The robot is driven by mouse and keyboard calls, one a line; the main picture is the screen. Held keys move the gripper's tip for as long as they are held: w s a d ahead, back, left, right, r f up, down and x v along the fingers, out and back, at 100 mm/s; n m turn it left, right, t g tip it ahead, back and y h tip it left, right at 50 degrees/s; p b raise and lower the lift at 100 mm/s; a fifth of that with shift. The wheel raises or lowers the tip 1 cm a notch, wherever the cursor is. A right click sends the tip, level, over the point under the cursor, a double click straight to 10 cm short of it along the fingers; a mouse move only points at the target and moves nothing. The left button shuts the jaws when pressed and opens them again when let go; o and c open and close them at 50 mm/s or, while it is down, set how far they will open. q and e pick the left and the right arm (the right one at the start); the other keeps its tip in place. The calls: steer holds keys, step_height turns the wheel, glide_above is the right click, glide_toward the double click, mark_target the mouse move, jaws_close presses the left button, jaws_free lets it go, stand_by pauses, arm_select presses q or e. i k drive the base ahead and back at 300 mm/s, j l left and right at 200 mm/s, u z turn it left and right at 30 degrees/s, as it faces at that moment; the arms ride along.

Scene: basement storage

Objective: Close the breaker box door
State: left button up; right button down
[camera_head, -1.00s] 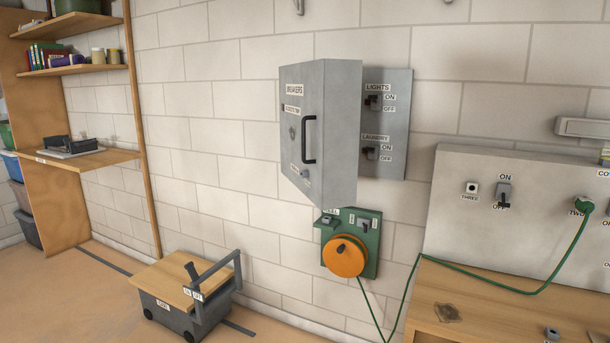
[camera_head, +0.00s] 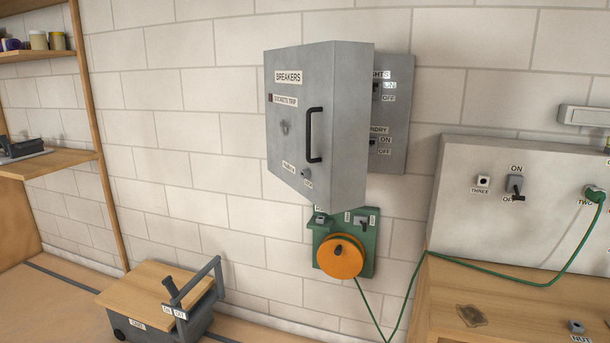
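The breaker box door (camera_head: 291,125) is grey, labelled BREAKERS, and has a black vertical handle (camera_head: 314,135) on its right side. A small knob (camera_head: 305,173) sits low on the door. Neither of my grippers shows in the head view.
An orange reel (camera_head: 340,257) on a green plate hangs below the box, with a green cord running right to a socket panel (camera_head: 470,220). A wooden workbench (camera_head: 500,295) stands at right. A wheeled cart (camera_head: 140,295) is on the floor at left, near shelves (camera_head: 60,160).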

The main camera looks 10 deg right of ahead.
mark_target(318, 94)
steer(key=i+j, duration=0.2)
steer(key=j, duration=0.15)
steer(key=i+j+z, duration=0.15)
steer(key=j, duration=0.2)
steer(key=i+j, duration=0.25)
steer(key=j, duration=0.15)
steer(key=i+j+z, duration=0.1)
steer(key=j, duration=0.3)
steer(key=i, duration=0.1)
